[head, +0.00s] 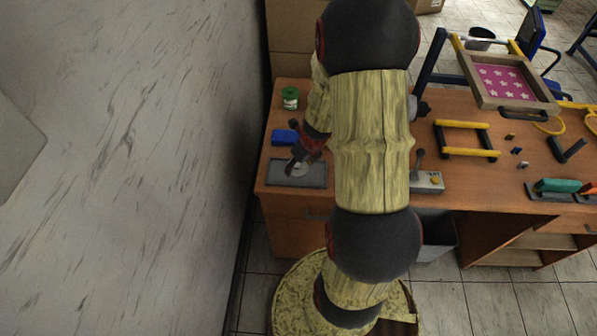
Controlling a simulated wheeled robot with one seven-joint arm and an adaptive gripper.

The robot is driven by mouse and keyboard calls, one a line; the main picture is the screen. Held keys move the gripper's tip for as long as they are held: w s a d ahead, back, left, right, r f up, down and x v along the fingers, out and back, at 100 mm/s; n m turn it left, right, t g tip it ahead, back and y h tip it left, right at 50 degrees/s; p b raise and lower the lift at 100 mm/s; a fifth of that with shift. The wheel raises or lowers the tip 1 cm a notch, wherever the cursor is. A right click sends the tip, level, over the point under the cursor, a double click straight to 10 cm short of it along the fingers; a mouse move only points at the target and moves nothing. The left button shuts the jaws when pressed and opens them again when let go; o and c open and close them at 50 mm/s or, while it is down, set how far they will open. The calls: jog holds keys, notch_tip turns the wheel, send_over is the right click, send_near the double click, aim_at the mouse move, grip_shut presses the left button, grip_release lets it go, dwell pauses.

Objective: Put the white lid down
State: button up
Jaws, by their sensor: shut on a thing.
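My gripper (297,164) is at the left end of the wooden desk, over a dark grey mat (316,180). It is shut on the white lid (301,170), a small pale shape at the fingertips, partly hidden by the fingers. The lid is at or just above the mat; I cannot tell whether it touches. A blue block (284,137) lies just behind the mat. A jar with a green top (290,97) stands farther back on the desk.
A grey control box with a lever (427,181) sits right of my arm. A yellow-barred frame (466,139) and a screen frame with pink and stars (505,82) are farther right. A marbled wall (130,150) runs close along the left. My arm hides the desk's middle.

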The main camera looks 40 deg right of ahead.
aim_at(298, 169)
jog(key=shift+w+d+f+b, duration=0.2)
jog(key=shift+w+d+f, duration=0.15)
jog(key=shift+f, duration=0.25)
jog(key=shift+w+d+f+b, duration=0.2)
jog(key=shift+w+d+f, duration=0.1)
jog(key=shift+f, duration=0.25)
jog(key=b+x, duration=0.2)
jog(key=x, duration=0.1)
jog(key=shift+s+f, duration=0.15)
jog(key=shift+s, duration=0.2)
jog(key=o, duration=0.3)
jog(key=shift+f, duration=0.1)
jog(key=o, duration=0.4)
jog(key=shift+o, duration=0.2)
